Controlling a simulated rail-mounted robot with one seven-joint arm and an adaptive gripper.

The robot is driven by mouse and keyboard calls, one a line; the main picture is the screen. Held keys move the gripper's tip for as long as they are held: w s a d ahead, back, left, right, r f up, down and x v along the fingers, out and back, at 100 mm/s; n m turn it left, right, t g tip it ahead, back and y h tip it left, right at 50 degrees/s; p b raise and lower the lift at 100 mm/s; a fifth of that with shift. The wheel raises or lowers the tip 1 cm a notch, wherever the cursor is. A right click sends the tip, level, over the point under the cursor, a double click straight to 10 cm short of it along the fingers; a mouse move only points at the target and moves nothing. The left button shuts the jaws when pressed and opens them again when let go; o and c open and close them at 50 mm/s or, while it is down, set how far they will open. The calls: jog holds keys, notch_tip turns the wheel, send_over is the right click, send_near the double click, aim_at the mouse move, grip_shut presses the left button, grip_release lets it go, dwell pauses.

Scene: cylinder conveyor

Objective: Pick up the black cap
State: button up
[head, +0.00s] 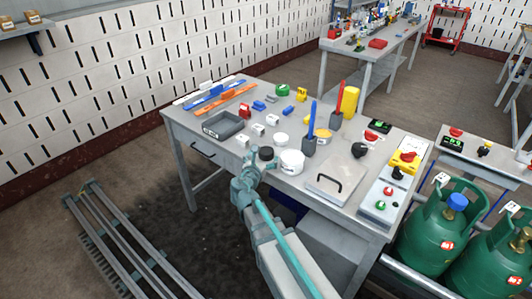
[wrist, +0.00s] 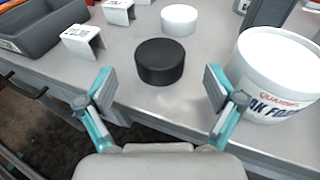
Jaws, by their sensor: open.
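The black cap (wrist: 160,62) is a short round disc lying flat near the front edge of the table, and it also shows in the head view (head: 266,153). In the wrist view my gripper (wrist: 160,88) is open, with one teal finger on each side of the picture. The cap is ahead of the fingertips, roughly centred between them and not touched by either. In the head view my gripper (head: 246,172) is at the table's front edge, just in front of the cap.
A white labelled tub (wrist: 275,75) stands close right of the cap, near the right finger. A white cap (wrist: 179,19) lies behind it. White brackets (wrist: 84,40) and a grey tray (wrist: 40,27) are to the left. Bare tabletop (wrist: 125,55) surrounds the cap.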

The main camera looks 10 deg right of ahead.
aim_at(264, 156)
jog(key=shift+f+p+x, duration=0.2)
jog(key=shift+p+x, duration=0.15)
jog(key=shift+x, duration=2.25)
jog(key=shift+a, duration=0.1)
jog(key=c, duration=1)
